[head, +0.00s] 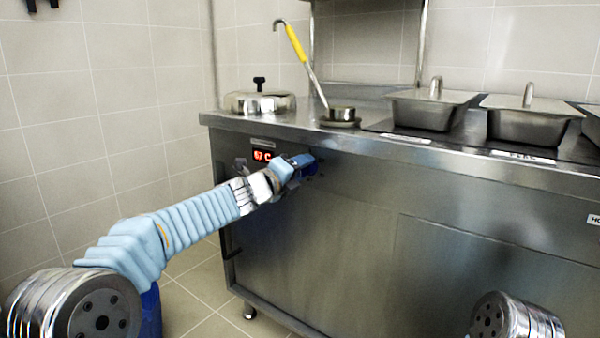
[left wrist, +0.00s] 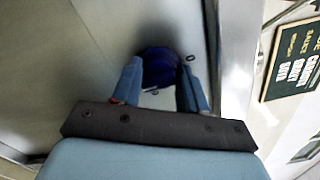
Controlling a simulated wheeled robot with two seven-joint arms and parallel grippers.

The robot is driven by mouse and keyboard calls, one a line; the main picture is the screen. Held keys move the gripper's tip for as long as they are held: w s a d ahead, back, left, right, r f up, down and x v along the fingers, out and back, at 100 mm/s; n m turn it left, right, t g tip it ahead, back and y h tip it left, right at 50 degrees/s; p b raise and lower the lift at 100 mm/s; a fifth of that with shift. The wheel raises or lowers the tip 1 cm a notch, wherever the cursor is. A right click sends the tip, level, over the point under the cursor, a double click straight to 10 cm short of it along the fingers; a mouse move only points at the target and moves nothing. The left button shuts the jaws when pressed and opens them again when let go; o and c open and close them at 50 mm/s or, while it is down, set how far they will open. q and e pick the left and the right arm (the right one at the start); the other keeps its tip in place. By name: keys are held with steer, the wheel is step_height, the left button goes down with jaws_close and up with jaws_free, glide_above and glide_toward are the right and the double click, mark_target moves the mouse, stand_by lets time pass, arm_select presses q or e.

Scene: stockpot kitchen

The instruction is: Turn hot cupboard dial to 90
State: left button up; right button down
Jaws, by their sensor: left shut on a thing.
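The hot cupboard (head: 380,240) is a long steel unit with a front panel. A red lit display (head: 262,156) at its upper left appears to read 67 C. The dark blue dial (head: 310,170) is on the front just right of the display, mostly hidden behind my gripper. In the left wrist view the round dial (left wrist: 158,66) sits between the two blue fingers. My left gripper (head: 302,161) is shut on the dial; it also shows in the left wrist view (left wrist: 160,82). Any dial marks are too small to read. My right gripper is out of view.
On the counter (head: 300,128) stand a lidded pan (head: 260,102), a yellow-handled ladle (head: 297,45) in a small pot (head: 342,114), and lidded steel containers (head: 430,108). The counter's front edge overhangs the panel just above my left gripper. The floor at left is tiled.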

arm_select(q)
steer(key=shift+m, duration=0.3)
steer(key=o, duration=1)
steer(key=shift+o, duration=0.2)
steer(key=b+v, duration=0.2)
steer(key=v, duration=1.1)
steer(key=shift+s+a, duration=0.25)
steer(key=shift+s, duration=0.1)
